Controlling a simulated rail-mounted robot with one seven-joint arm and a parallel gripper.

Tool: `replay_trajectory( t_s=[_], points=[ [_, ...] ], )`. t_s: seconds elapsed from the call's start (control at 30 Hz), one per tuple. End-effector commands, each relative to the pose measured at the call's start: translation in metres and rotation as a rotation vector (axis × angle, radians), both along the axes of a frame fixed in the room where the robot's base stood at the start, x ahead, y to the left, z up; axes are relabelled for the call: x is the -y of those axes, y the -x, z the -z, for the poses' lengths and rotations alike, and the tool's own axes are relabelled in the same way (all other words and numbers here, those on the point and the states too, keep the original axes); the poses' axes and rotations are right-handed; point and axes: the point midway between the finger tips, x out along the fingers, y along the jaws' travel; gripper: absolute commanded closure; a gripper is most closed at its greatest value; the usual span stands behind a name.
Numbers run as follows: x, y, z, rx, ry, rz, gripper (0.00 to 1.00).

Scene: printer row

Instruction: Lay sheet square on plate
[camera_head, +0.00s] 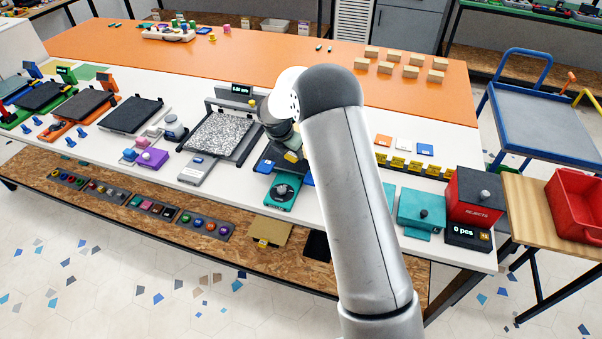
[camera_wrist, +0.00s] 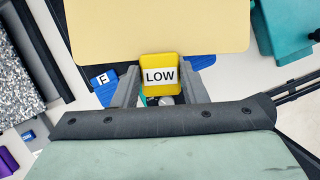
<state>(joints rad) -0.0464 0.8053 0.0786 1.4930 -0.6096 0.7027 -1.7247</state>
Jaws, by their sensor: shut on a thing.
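My gripper (camera_wrist: 160,90) is shut on the yellow tab marked LOW, which sticks out from a plain tan sheet (camera_wrist: 160,28). The sheet spreads beyond the fingers at the top of the wrist view, cut off by the frame. In the head view my gripper (camera_head: 285,138) is just right of a speckled grey plate (camera_head: 218,134); my arm hides most of the held sheet there. The plate has a dark frame and shows in part at the left of the wrist view (camera_wrist: 20,72). The sheet appears off to the plate's side, not over it.
A small display (camera_head: 240,90) stands behind the plate. A teal unit (camera_head: 283,191) lies below my gripper. Dark plates (camera_head: 132,115) lie left; a teal box (camera_head: 421,207) and red REJECTS box (camera_head: 474,195) stand right. A tan sheet-like piece (camera_head: 270,231) is on the lower shelf.

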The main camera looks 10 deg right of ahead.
Motion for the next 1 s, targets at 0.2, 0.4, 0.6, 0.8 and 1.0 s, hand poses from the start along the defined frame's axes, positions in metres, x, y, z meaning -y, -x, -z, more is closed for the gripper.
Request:
replay_trajectory(
  t_s=[0.2,0.4,0.6,0.8,1.0],
  points=[
    [-0.001,-0.027,-0.014,-0.001,-0.002,-0.268,1.0],
    [-0.002,-0.033,-0.014,-0.003,0.001,-0.331,1.0],
    [-0.002,-0.032,-0.001,-0.005,0.001,-0.329,1.0],
    [-0.002,-0.032,0.022,-0.004,0.0,-0.327,1.0],
    [-0.002,-0.032,0.047,-0.004,0.0,-0.327,1.0]
  ],
)
